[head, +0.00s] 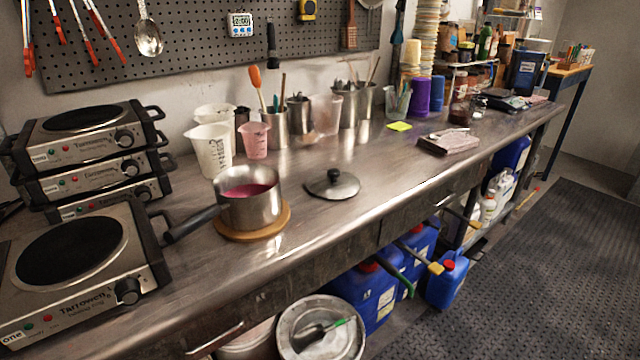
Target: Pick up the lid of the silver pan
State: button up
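The silver pan (249,204) stands upright on a round wooden board on the metal counter, with its dark handle pointing left. It is uncovered and holds a pink-red liquid. A round metal lid (345,188) with a black knob lies flat on the counter to the right of the pan, apart from it. The knob points up. My gripper is not in view.
Hot plates (70,250) crowd the counter's left end. White measuring jugs (212,150), a pink cup (254,140) and metal tool pots (275,129) stand behind the pan and lid. The counter (400,170) is clear right of the lid.

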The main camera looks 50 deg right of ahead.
aim_at(333, 184)
jog(key=k+l+z, duration=0.1)
jog(key=z, duration=0.25)
jog(key=l+z, duration=0.7)
jog(key=k+j, duration=0.05)
jog(key=j, duration=0.05)
